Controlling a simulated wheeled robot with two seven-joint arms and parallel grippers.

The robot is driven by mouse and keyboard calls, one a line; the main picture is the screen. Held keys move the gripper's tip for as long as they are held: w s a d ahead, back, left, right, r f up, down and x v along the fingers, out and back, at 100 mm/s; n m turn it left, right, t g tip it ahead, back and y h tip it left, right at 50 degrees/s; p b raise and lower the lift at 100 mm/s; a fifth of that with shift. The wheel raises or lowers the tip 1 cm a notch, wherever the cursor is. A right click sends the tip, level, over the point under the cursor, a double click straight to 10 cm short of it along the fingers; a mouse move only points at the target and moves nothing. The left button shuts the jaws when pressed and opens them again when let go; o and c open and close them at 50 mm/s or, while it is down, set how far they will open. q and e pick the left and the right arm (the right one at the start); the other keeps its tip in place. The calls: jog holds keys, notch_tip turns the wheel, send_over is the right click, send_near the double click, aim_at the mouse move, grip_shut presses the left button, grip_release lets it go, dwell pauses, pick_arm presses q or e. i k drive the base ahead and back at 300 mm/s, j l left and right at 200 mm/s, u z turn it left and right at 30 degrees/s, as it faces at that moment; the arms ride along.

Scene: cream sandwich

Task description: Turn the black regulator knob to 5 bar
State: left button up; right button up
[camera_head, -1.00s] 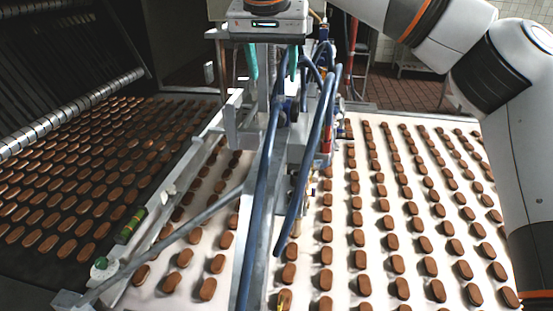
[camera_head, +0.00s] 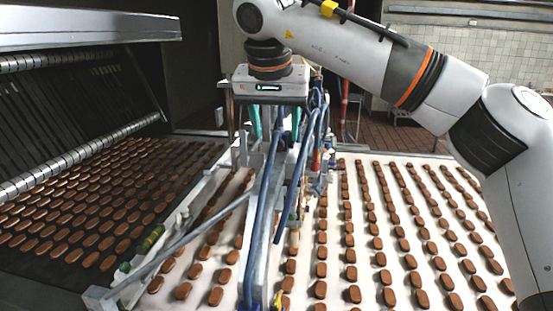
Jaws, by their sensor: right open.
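My right gripper (camera_head: 270,118) hangs from my right arm, which comes in from the right. Its grey body with a green light is over the upper part of the metal machine (camera_head: 268,180) with blue hoses, in the middle of the view. The gripper points down and is open; its fingertips are hard to make out against the machine's parts. I cannot pick out the black regulator knob; it is too small to tell or hidden behind the gripper and hoses. I cannot tell whether the gripper touches anything. My left gripper is out of view.
A white conveyor belt (camera_head: 335,215) with rows of brown biscuits runs under and beside the machine. A dark belt (camera_head: 60,265) with more biscuits lies at the left under a metal hood (camera_head: 90,28). Blue hoses (camera_head: 262,190) hang in front of the machine. A tiled floor shows behind.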

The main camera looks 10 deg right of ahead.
aim_at(281, 143)
jog(key=k+j, duration=0.1)
jog(key=k, duration=0.2)
jog(key=i+l+u, duration=0.2)
jog(key=u, duration=0.25)
jog(key=i+l+u, duration=0.15)
jog(key=l+u, duration=0.3)
jog(key=i+l+u, duration=0.1)
jog(key=l+u, duration=0.35)
